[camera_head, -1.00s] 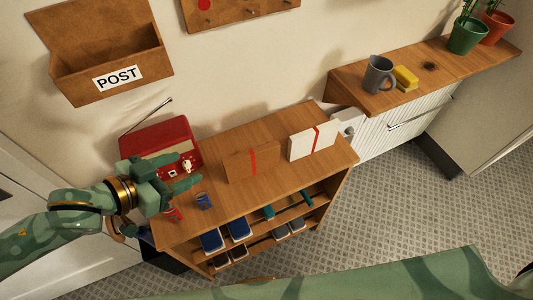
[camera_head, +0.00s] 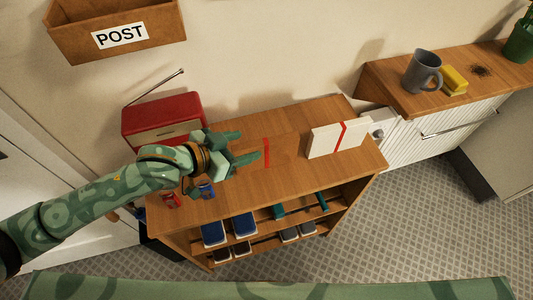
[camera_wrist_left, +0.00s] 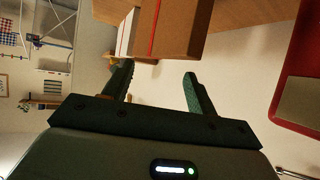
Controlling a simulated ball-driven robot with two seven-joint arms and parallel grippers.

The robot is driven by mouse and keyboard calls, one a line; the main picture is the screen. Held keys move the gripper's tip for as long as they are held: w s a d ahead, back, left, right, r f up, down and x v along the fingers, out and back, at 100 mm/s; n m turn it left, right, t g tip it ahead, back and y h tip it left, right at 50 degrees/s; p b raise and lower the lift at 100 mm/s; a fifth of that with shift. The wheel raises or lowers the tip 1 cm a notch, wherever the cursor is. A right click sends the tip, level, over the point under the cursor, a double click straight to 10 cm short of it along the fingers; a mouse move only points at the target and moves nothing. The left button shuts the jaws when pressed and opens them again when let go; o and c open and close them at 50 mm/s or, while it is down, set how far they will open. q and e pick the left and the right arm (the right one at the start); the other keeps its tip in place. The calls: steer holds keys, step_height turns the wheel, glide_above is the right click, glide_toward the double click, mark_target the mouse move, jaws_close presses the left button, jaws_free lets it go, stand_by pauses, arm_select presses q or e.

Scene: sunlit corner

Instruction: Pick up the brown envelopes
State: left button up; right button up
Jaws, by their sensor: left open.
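The brown envelopes (camera_head: 285,149), a bundle with a red band, stand upright on the wooden shelf top (camera_head: 225,208). Part of the bundle is hidden behind my left gripper in the head view. My left gripper (camera_head: 249,146) is open, its fingers pointing right toward the bundle's left part. In the left wrist view the brown envelopes (camera_wrist_left: 185,30) are beyond the tips of the open left gripper (camera_wrist_left: 158,82), with nothing between the fingers. I cannot tell whether a fingertip touches them. My right gripper is not in view.
White envelopes (camera_head: 325,141) with a red band stand just right of the brown ones. A red radio (camera_head: 160,118) with an aerial is behind my left arm. Small red and blue items (camera_head: 207,190) stand below the gripper. A post box (camera_head: 150,22) hangs above.

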mark_target(261, 142)
arm_select(q)
steer(key=b+x, duration=0.2)
steer(key=x, duration=0.3)
steer(key=shift+d+f, duration=0.2)
steer(key=shift+d, duration=0.15)
steer(key=shift+s+r, duration=0.1)
jaws_close()
